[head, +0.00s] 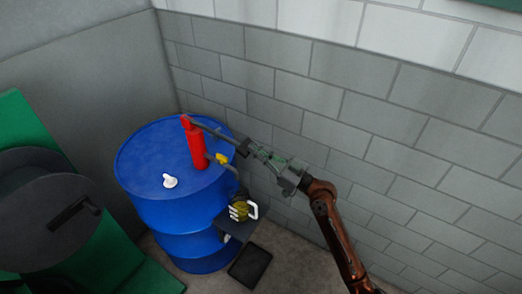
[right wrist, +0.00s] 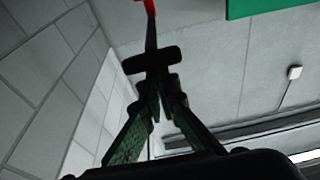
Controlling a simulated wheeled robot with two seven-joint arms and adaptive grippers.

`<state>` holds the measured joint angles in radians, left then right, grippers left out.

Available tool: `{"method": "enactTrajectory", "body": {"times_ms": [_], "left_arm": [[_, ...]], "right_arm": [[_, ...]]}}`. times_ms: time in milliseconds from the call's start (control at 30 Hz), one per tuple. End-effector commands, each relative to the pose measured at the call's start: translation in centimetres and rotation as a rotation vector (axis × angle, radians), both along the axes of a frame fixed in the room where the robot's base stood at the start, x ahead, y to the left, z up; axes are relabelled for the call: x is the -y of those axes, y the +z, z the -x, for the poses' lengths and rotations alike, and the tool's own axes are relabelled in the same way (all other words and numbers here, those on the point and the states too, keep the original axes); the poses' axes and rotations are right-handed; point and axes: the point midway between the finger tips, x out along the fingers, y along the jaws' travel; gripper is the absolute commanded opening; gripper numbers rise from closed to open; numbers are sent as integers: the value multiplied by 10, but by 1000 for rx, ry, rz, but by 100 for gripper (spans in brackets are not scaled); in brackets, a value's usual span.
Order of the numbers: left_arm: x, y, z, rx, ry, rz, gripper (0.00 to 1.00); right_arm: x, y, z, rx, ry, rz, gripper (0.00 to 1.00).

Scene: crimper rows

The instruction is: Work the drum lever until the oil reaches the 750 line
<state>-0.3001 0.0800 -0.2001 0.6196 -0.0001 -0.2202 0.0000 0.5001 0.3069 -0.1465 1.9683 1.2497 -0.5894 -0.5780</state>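The blue drum (head: 155,215) stands in the corner with a red pump (head: 195,148) upright on its top. The drum lever (head: 212,130) runs from the pump's top, sloping down to the right; its far end shows in the right wrist view (right wrist: 151,36). My right gripper (head: 246,150) is at the lever's outer end, its fingers closed together around the dark grip (right wrist: 152,60). A jug (head: 239,211) with a pale handle sits below the yellow spout (head: 221,158) and looks yellowish inside. Its 750 line and oil level are too small to read. My left gripper is out of view.
A white cap (head: 169,181) is on the drum's top. The jug stands on a dark shelf (head: 232,225) beside the drum. A black tray (head: 250,266) lies on the floor below. A grey block wall (head: 340,90) runs close behind the lever and right arm.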

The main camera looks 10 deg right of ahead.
Motion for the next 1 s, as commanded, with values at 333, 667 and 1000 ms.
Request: {"method": "enactTrajectory", "body": {"times_ms": [333,667,1000], "left_arm": [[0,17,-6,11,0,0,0],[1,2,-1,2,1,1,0],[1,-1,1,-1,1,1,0]], "right_arm": [[15,32,13,-5,6,9,0],[70,19,56,-2,4,4,0],[86,19,70,2,7,0,0]]}}
